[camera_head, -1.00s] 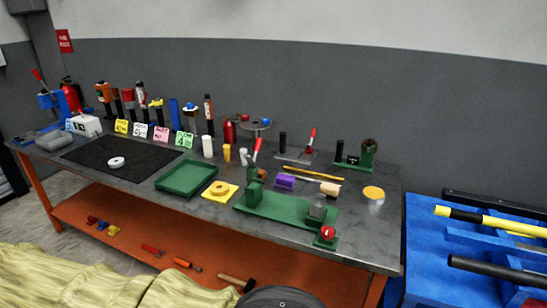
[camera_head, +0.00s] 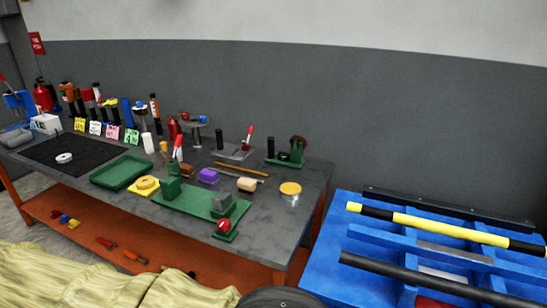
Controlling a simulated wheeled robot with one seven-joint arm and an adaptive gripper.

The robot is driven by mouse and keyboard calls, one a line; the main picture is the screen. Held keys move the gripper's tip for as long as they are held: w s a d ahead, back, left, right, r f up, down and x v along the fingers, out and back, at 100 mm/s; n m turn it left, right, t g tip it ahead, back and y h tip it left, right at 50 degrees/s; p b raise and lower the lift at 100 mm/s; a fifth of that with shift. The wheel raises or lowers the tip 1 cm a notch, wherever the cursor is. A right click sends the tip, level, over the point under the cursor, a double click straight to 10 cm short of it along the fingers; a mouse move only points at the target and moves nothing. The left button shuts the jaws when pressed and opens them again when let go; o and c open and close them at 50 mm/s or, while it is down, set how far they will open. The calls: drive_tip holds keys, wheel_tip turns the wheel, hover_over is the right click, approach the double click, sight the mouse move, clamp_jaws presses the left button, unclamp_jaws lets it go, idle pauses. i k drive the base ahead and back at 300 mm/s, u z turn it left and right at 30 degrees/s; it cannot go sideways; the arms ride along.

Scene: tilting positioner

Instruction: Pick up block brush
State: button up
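Several small block-like items lie on the grey workbench (camera_head: 262,222), and I cannot tell for sure which is the block brush. A purple block (camera_head: 208,176) lies near the middle of the bench. A brown block (camera_head: 186,171) is just left of it, behind the green fixture. A tan, rounded block (camera_head: 247,184) lies to the right of the purple one. The bristles of a brush cannot be made out at this size. My gripper is not in this view.
A green fixture plate (camera_head: 190,205) with a red knob (camera_head: 223,226) stands in front of the blocks. A green tray (camera_head: 121,172) and yellow tape (camera_head: 145,185) lie left. A round yellow-topped tin (camera_head: 290,189) stands right. A blue rack (camera_head: 330,240) with bars is beyond the bench's right end.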

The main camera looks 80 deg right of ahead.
sight(246, 186)
drive_tip(key=k, duration=0.7)
drive_tip(key=z, duration=1.8)
